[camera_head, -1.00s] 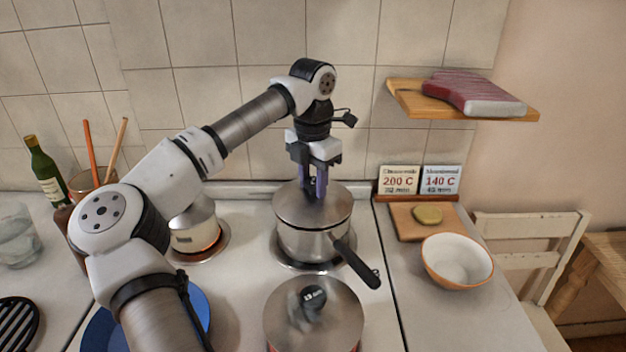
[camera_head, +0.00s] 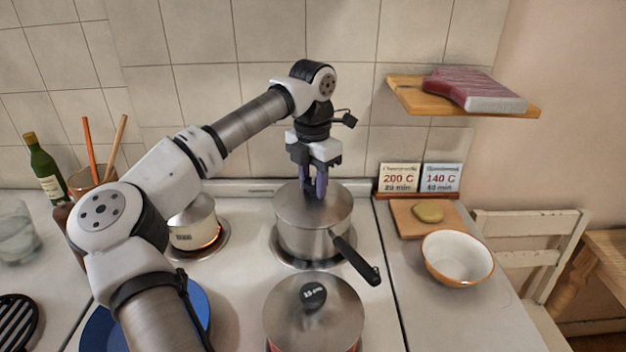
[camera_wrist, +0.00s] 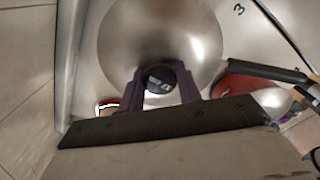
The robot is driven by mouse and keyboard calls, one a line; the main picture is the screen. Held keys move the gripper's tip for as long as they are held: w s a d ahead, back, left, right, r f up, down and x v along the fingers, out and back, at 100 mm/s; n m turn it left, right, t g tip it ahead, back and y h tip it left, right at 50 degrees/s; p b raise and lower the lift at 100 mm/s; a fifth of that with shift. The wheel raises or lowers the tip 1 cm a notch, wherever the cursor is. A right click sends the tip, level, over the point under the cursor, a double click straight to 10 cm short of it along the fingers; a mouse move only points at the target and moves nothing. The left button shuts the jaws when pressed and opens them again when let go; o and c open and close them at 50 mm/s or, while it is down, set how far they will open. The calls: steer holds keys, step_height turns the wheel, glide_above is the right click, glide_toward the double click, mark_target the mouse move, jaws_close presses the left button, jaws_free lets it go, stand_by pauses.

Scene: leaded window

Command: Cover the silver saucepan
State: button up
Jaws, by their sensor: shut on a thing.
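The silver saucepan (camera_head: 308,243) stands on a back burner of the stove, its black handle (camera_head: 356,262) pointing front right. A round metal lid (camera_head: 335,207) lies level across its top, with no clear gap at the rim. My gripper (camera_head: 314,194) points straight down over the lid. In the wrist view its purple fingers (camera_wrist: 160,88) are shut on the lid's black knob (camera_wrist: 157,78). The lid (camera_wrist: 190,32) hides the inside of the saucepan.
A second lidded pot (camera_head: 340,318) with a black knob stands close in front. A cream pot (camera_head: 194,228) sits left on a glowing burner. A bowl (camera_head: 458,262) and a board (camera_head: 405,222) are on the right counter. A wooden shelf (camera_head: 410,98) juts from the wall.

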stand_by(0.3)
steer(key=o, duration=1.7)
steer(key=shift+o, duration=0.2)
steer(key=shift+r, duration=0.1)
steer(key=shift+r+p, duration=2.55)
steer(key=shift+r, duration=0.85)
steer(key=shift+s+f, duration=0.1)
steer(key=shift+f, duration=0.05)
